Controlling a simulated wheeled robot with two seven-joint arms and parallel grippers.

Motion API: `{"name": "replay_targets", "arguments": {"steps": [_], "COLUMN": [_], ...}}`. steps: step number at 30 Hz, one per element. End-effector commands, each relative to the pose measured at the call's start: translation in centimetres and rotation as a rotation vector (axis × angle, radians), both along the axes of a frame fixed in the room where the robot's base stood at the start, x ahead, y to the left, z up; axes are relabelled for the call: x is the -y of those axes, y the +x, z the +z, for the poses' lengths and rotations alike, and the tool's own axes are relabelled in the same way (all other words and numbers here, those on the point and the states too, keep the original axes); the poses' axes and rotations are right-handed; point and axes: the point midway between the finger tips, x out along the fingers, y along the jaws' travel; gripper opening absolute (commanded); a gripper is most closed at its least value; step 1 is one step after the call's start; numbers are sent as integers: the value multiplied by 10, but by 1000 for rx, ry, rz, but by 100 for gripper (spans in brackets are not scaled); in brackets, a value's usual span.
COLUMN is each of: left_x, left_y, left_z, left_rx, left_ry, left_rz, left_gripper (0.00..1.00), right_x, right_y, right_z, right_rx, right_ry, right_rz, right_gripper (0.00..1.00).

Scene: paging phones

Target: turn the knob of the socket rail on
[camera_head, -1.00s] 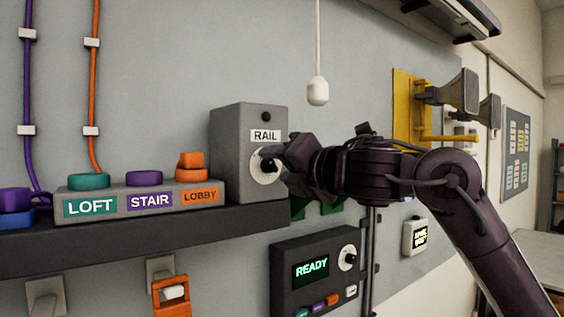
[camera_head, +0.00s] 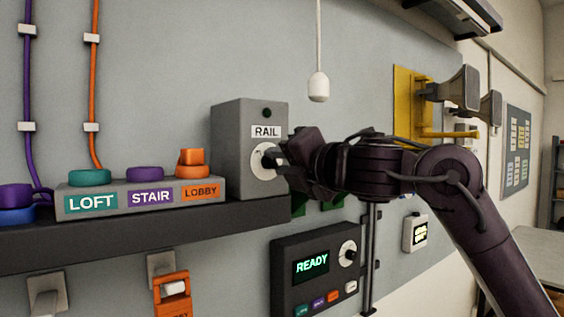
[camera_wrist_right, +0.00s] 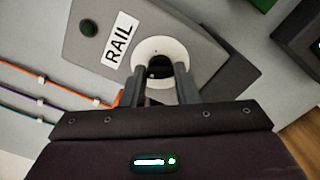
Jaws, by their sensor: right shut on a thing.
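The socket rail's grey box (camera_head: 232,150) is labelled RAIL and has a small dark round lamp (camera_head: 266,112) above the label. Below the label is a white round dial (camera_head: 259,172) with a black knob. My right gripper (camera_head: 274,158) reaches in from the right and is shut on the knob. In the right wrist view, the two fingers of the gripper (camera_wrist_right: 158,74) stand on either side of the dark knob (camera_wrist_right: 154,66) in front of the white dial (camera_wrist_right: 172,48). The fingers partly hide the knob. My left gripper is not in view.
A shelf (camera_head: 130,232) carries the box and a grey block with LOFT, STAIR and LOBBY labels (camera_head: 149,198). Below is a dark panel reading READY (camera_head: 312,264). A white pull cord handle (camera_head: 318,87) hangs above. Horn speakers (camera_head: 457,88) are at the right.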

Motion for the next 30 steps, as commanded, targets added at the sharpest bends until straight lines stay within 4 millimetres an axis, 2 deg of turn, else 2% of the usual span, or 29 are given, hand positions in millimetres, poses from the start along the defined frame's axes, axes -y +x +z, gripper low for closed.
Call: {"name": "replay_targets", "arguments": {"steps": [30], "left_x": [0], "left_y": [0], "left_z": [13], "left_rx": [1], "left_ry": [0], "left_rz": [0], "left_gripper": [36], "right_x": [0], "right_y": [0], "right_z": [-3], "right_rx": [-563], "right_ry": [773], "right_rz": [0], "right_gripper": [4]}}
